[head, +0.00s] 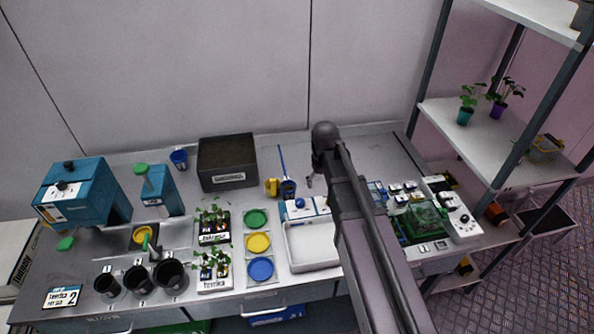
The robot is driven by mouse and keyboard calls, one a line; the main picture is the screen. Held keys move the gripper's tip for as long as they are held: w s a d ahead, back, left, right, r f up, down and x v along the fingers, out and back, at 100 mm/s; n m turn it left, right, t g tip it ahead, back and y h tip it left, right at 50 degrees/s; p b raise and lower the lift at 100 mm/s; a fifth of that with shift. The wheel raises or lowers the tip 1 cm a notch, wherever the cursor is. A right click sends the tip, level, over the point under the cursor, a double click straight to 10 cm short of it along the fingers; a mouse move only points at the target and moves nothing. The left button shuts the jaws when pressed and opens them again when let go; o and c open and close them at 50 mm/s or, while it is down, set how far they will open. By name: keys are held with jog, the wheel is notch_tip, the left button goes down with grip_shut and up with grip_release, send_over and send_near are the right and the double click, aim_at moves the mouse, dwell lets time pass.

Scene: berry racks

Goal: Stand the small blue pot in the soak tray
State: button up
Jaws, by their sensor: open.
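A small blue pot (179,159) stands at the back left of the bench, behind the teal dispenser and left of the dark box. The white soak tray (312,248) lies at the front middle of the bench, and its visible part is empty. My arm crosses the view from the lower right and covers the tray's right side. A small grey piece left of the arm looks like part of my gripper (309,181), above the bench behind the tray. The rest of the gripper is hidden by my arm. I see nothing held in it.
Yellow, blue and green discs (258,243) lie left of the tray, beside seedling trays (214,270). A blue cup (288,189) with a blue stick stands behind. Several black pots (170,278) line the front left. A circuit board (425,220) sits right; shelving (493,140) stands beyond.

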jog(key=s+d+m, duration=0.4)
jog(key=s+d, duration=0.9)
jog(key=s, duration=0.1)
jog(key=shift+c, duration=0.3)
notch_tip(320, 180, up, 2)
jog(key=n+p, duration=0.2)
jog(key=n, duration=0.4)
send_over(288, 190)
jog(key=s, duration=0.2)
jog(key=shift+d, duration=0.45)
notch_tip(288, 190, down, 8)
jog(key=b, duration=0.8)
jog(key=shift+s+f+b, duration=0.1)
jog(key=shift+f+b, duration=0.15)
jog(key=shift+b, duration=0.05)
